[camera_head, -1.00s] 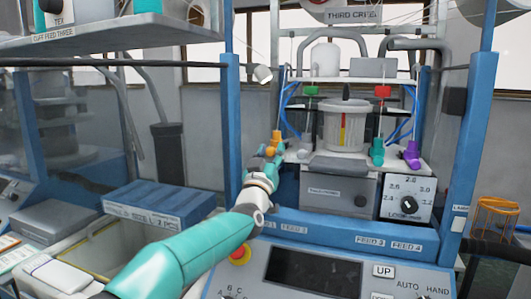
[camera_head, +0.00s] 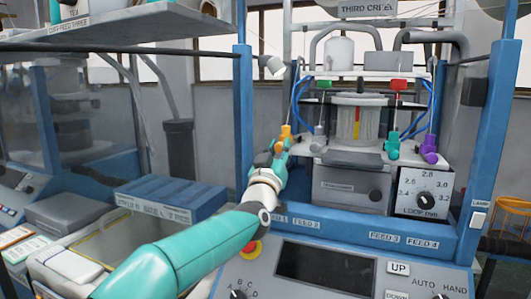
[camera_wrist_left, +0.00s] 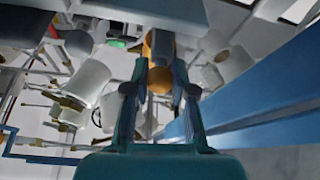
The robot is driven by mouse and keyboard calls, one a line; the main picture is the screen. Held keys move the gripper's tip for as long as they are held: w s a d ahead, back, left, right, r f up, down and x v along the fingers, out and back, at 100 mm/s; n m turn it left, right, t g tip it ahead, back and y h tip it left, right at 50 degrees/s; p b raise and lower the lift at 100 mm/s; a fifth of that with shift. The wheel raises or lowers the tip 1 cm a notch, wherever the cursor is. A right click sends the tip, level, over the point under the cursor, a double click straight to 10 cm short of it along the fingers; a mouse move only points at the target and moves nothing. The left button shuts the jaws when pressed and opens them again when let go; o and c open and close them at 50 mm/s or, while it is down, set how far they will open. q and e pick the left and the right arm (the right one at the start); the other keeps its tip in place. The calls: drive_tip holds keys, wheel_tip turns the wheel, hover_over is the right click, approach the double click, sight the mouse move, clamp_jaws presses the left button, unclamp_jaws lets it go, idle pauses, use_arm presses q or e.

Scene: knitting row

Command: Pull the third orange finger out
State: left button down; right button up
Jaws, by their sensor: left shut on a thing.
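The orange finger (camera_head: 286,132) stands at the left end of the row of coloured fingers on the knitting machine, below a thin rod. My left gripper (camera_head: 279,150) is shut on it, and the jaws hide part of its lower body. In the left wrist view the orange finger (camera_wrist_left: 161,47) shows between and beyond the fingertips of my left gripper (camera_wrist_left: 161,82). A grey finger (camera_head: 318,140), a teal finger (camera_head: 392,146) and a purple finger (camera_head: 429,149) stand to its right. My right gripper is not in view.
A clear cylinder (camera_head: 345,124) stands between the grey and teal fingers. Blue posts (camera_head: 243,130) flank the machine. The control panel (camera_head: 325,264) is in front, with a red button (camera_head: 248,249). A shelf (camera_head: 130,25) overhangs at upper left.

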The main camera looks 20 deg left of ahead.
use_arm(q)
drive_tip(key=c, duration=1.4)
unclamp_jaws()
drive_tip(key=shift+f, duration=0.2)
drive_tip(key=o, duration=0.5)
drive_tip(key=shift+s+a+r, duration=0.1)
drive_tip(key=shift+s+r, duration=0.05)
drive_tip(key=shift+s, duration=0.1)
drive_tip(key=shift+c, duration=0.2)
drive_tip(key=shift+w, duration=0.15)
drive_tip(key=v, duration=1.2)
